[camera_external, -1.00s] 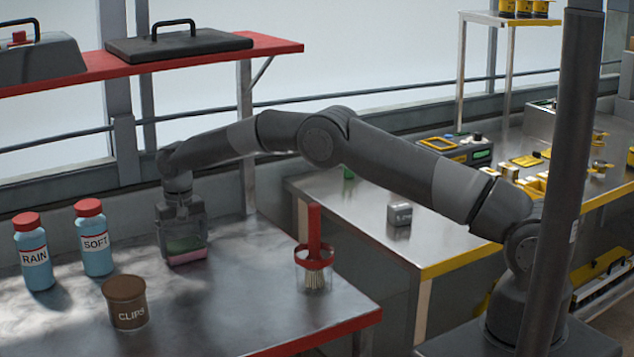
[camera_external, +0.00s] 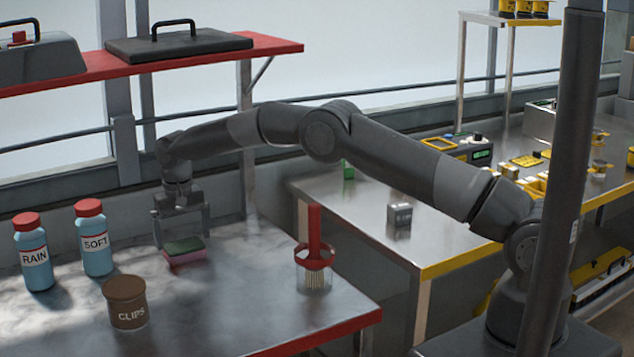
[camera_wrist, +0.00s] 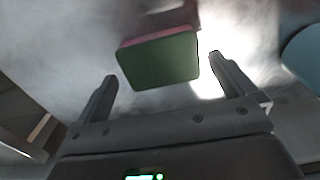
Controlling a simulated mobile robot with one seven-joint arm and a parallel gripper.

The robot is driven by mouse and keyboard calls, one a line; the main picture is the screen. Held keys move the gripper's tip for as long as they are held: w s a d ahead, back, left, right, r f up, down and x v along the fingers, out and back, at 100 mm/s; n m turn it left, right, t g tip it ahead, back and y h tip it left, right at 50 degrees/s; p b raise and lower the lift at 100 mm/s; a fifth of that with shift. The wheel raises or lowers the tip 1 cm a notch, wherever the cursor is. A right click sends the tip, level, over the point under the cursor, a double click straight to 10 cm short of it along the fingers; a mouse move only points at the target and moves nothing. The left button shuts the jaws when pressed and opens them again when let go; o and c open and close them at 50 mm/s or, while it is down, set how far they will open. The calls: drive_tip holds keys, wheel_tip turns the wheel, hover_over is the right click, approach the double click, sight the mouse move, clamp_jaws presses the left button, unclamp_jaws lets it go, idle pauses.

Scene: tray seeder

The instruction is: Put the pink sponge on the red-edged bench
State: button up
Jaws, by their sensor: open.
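The pink sponge (camera_external: 186,257) has a green top layer. It lies flat on the red-edged bench (camera_external: 240,315), left of the red-handled brush. In the wrist view the sponge (camera_wrist: 160,60) shows its green face with a pink edge, ahead of the fingers and apart from them. My gripper (camera_external: 181,243) is open and empty, above and just behind the sponge. Both of its fingers (camera_wrist: 162,85) show spread apart in the wrist view.
Blue bottles marked RAIN (camera_external: 34,255) and SOFT (camera_external: 95,242) stand at left. A brown CLIPS pot (camera_external: 126,303) stands in front, and a red-handled brush in a clear cup (camera_external: 314,268) stands right. A red-edged shelf (camera_external: 270,46) is above. A yellow-edged bench (camera_external: 450,262) is at right.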

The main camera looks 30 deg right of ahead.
sight(187, 245)
wheel_tip(187, 245, up, 10)
drive_tip(key=shift+f, duration=0.15)
idle(0.3)
drive_tip(key=s+d+r+t+y, duration=0.1)
drive_tip(key=s+d+r+t, duration=0.1)
drive_tip(key=s+d+r, duration=0.95)
drive_tip(key=s+d+r+t, duration=0.2)
drive_tip(key=s+d+r, duration=0.7)
drive_tip(key=s+d, duration=1.1)
drive_tip(key=s, duration=0.3)
drive_tip(key=s+d+t+h, duration=0.1)
drive_tip(key=s+d, duration=0.6)
drive_tip(key=s, duration=0.3)
drive_tip(key=shift+s+d+f+t, duration=0.25)
drive_tip(key=shift+f+t, duration=0.05)
